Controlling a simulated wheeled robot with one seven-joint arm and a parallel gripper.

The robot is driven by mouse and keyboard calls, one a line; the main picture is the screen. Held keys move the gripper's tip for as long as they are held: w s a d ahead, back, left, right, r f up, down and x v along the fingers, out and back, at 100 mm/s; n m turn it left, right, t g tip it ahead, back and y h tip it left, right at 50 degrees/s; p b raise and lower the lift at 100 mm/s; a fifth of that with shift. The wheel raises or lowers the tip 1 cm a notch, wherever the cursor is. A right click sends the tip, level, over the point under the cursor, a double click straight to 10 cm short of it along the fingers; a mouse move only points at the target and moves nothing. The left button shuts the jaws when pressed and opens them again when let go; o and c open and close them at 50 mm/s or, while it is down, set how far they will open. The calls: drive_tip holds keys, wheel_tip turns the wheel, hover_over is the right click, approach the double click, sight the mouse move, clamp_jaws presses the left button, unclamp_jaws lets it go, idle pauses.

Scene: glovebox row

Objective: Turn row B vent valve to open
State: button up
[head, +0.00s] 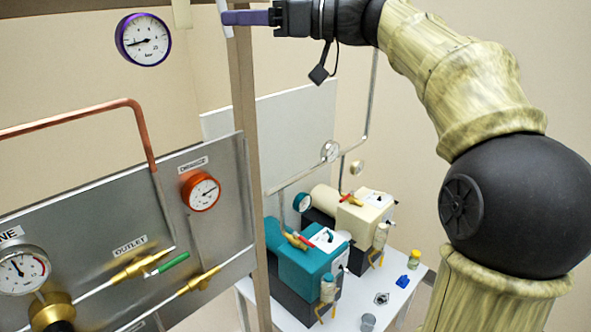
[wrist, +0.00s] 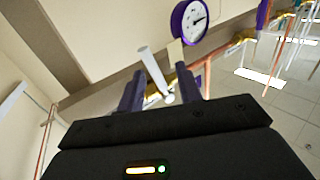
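My gripper (head: 240,17) is at the top of the head view, its purple fingers pointing left beside a brown post. In the wrist view its two fingers (wrist: 160,80) stand apart. A white lever (wrist: 152,68) with brass parts (wrist: 172,83) shows between them, with gaps on both sides. The white lever (head: 224,14) also shows at the fingertips in the head view, cut by the top edge. A cream tag (wrist: 176,50) is close to it. I cannot read any row B or vent label, so I cannot confirm which valve this is.
A purple-rimmed gauge (head: 143,39) hangs left of the post (head: 247,160). Below is a metal panel (head: 95,225) with an orange gauge (head: 200,191), copper pipe (head: 70,117) and a green-handled valve (head: 172,262). A teal pump (head: 310,268) and a cream pump (head: 366,218) stand behind.

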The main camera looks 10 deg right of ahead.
drive_tip(key=b+v, duration=0.4)
drive_tip(key=v, duration=0.7)
drive_tip(key=w+f+m+h, duration=0.2)
drive_tip(key=f+m+h, duration=0.1)
drive_tip(key=f, duration=0.6)
drive_tip(key=w+a+f+m+h+p, duration=0.1)
drive_tip(key=f+m, duration=0.3)
drive_tip(key=f, duration=0.5)
drive_tip(key=w+a+f+m+h, duration=0.1)
drive_tip(key=w+f+m+h, duration=0.3)
drive_tip(key=f, duration=0.5)
drive_tip(key=shift+f+m+h, duration=0.3)
drive_tip(key=shift+a, duration=0.1)
